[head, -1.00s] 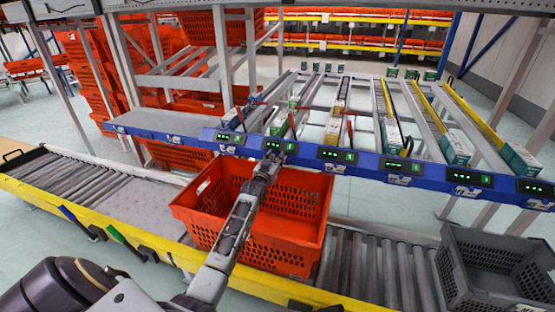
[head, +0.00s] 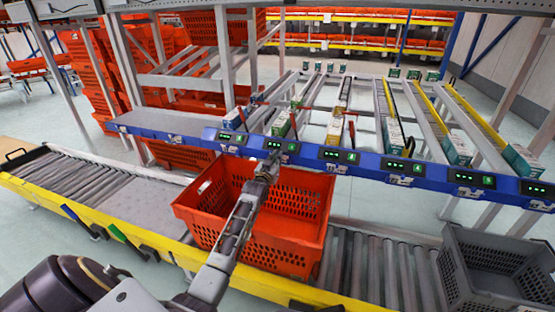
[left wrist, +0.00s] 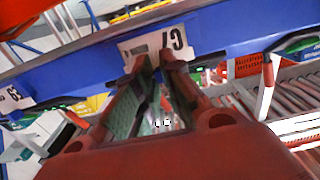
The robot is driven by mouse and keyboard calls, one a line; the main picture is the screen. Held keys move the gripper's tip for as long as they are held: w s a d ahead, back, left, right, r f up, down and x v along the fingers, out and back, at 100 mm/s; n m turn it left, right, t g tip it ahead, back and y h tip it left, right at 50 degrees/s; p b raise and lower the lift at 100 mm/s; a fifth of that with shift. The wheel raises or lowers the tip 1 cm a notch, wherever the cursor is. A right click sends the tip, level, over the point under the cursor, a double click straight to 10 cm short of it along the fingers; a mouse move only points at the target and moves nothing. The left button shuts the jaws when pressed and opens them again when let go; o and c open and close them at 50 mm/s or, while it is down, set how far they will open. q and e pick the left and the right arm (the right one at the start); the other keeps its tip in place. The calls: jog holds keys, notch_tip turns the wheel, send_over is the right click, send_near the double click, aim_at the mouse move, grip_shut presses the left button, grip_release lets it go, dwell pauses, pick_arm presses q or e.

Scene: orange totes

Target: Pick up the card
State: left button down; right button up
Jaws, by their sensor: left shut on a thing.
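A white card with dark characters (left wrist: 150,44) shows upside down in the left wrist view, in front of the blue rail (left wrist: 75,74). My left gripper (left wrist: 163,62) is shut on the card's lower edge with its fingertips. In the head view, my left gripper (head: 273,157) is at the front face of the blue rail (head: 344,157), above the orange tote (head: 303,193). The card is too small to make out there. My right gripper is not in view.
The orange tote stands open and looks empty on the roller conveyor (head: 375,262). A grey crate (head: 500,262) stands at the right. Small cartons (head: 455,150) sit in the sloped lanes behind the rail, which carries several green-lit displays (head: 395,167).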

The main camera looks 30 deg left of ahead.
pick_arm(q)
jog(key=shift+r, duration=0.1)
notch_tip(320, 180, up, 28)
jog(key=p, duration=0.6)
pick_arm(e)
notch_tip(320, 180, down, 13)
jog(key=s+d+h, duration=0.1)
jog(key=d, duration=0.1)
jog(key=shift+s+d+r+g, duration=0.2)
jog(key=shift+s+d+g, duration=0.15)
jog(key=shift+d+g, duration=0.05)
